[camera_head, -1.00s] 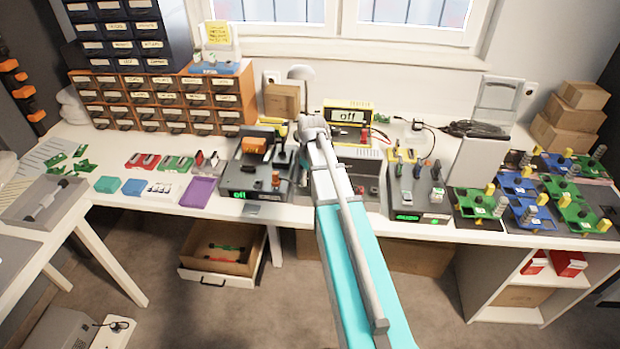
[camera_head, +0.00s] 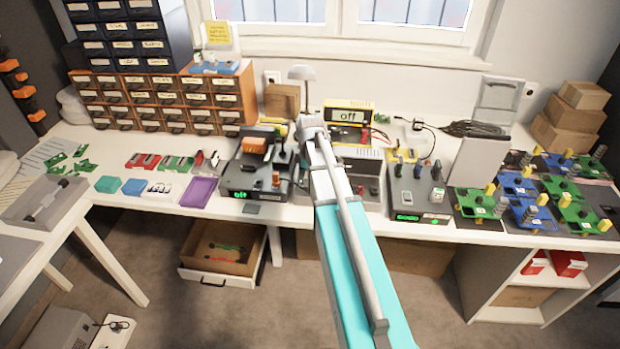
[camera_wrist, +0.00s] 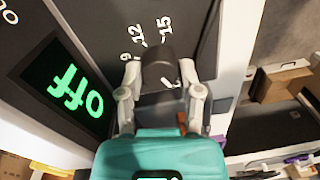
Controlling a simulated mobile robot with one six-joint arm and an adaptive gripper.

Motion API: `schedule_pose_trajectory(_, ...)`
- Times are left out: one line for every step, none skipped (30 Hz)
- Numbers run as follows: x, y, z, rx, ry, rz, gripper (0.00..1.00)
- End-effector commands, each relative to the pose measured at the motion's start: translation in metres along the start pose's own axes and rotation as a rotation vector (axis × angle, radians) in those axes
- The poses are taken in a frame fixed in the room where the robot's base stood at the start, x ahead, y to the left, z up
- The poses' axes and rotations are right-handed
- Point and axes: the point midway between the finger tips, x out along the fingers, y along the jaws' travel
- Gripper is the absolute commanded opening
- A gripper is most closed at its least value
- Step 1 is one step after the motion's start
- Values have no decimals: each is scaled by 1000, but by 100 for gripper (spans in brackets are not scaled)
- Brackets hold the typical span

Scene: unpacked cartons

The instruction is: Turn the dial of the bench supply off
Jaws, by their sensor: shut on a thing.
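The bench supply (camera_head: 368,166) is a light grey case with a dark front panel, partly hidden behind my arm in the head view. In the wrist view its dark panel (camera_wrist: 88,22) carries a round dark dial (camera_wrist: 157,64), with the printed numbers 9, 12 and 15 beside it. A display (camera_wrist: 68,90) on the panel shows "off" in green letters. My gripper (camera_wrist: 160,78) is shut on the dial, one finger on each side. The dial's pointer is not clear to me. In the head view my gripper's fingers are hidden by my arm.
Left of my arm stands a dark device (camera_head: 240,195) with a green display. A yellow meter (camera_head: 348,115) reading "off" stands behind the supply. A dark unit (camera_head: 405,217) and several circuit boards are to the right. An open drawer (camera_head: 212,277) juts out below the bench.

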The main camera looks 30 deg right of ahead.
Motion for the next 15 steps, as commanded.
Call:
schedule_pose_trajectory(0,-2,1,-2,-1,-4,0)
schedule_pose_trajectory(0,-2,1,-2,-1,-4,0)
schedule_pose_trajectory(0,-2,1,-2,-1,-4,0)
schedule_pose_trajectory(0,-2,1,-1,-1,-4,0)
schedule_pose_trajectory(0,-2,1,-1,-1,-4,0)
schedule_pose_trajectory(0,-2,1,-1,-1,-4,0)
schedule_pose_trajectory(0,-2,1,-1,-1,-4,0)
schedule_pose_trajectory(0,-2,1,-1,-1,-4,50)
schedule_pose_trajectory(0,-2,1,-1,-1,-4,57)
schedule_pose_trajectory(0,-2,0,-1,-1,-4,63)
schedule_pose_trajectory(0,-2,0,-1,0,-3,69)
schedule_pose_trajectory(0,-2,0,0,0,-3,76)
schedule_pose_trajectory(0,-2,0,0,0,-3,81)
schedule_pose_trajectory(0,-1,0,0,0,-3,81)
schedule_pose_trajectory(0,-1,0,0,0,-2,81)
